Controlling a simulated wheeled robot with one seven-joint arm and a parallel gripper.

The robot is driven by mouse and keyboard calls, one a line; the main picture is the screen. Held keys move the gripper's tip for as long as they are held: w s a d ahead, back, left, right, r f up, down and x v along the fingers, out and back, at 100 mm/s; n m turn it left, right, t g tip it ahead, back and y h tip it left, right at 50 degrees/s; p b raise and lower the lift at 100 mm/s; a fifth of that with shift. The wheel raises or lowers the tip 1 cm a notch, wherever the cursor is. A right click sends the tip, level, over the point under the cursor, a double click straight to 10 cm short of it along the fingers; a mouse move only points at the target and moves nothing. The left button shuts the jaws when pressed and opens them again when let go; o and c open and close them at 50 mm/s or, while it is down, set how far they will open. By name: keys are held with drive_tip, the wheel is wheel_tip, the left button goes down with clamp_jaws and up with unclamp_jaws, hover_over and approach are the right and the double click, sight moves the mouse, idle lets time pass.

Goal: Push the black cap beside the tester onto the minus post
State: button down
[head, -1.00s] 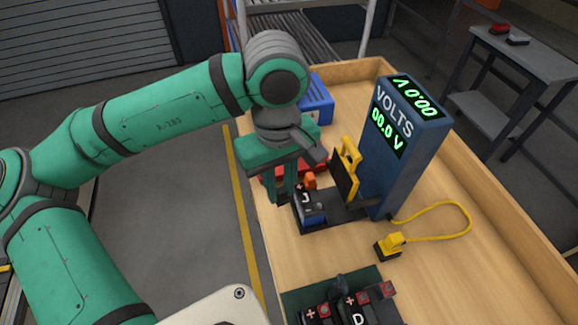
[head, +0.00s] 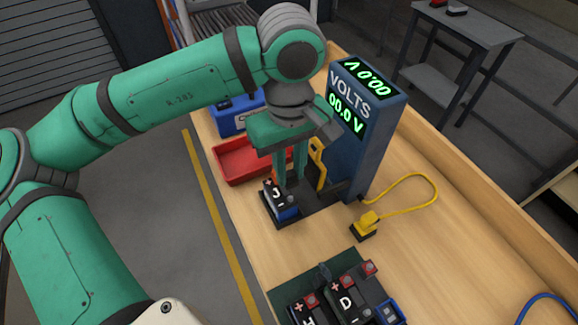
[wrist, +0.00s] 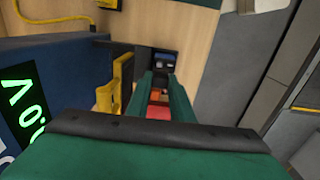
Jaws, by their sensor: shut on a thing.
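The blue tester (head: 365,150) stands upright on the bench; its green display reads 00.0 V. At its foot, a dark battery (head: 284,211) with plus and minus marks sits in a black holder; the wrist view shows its far end with two grey spots (wrist: 164,61). My gripper (head: 291,183) points down over the battery, fingers close together. In the wrist view my fingers (wrist: 162,78) are narrowly apart with the held piece hidden, taken to be the black cap. I cannot tell whether it touches the minus post. Orange and red show between the fingers.
A yellow lever (head: 317,165) stands close to the right of my fingers. A red tray (head: 235,162) and a blue bin (head: 228,119) lie behind. A yellow plug (head: 366,226) with cable is at right. Several batteries (head: 345,303) lie on a green mat in front.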

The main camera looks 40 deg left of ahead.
drive_tip(key=shift+w+f, duration=0.1)
drive_tip(key=shift+f, duration=2.2)
drive_tip(key=shift+f, duration=0.75)
drive_tip(key=c, duration=1.5)
unclamp_jaws()
wheel_tip(320, 180, up, 11)
drive_tip(key=shift+f, duration=0.1)
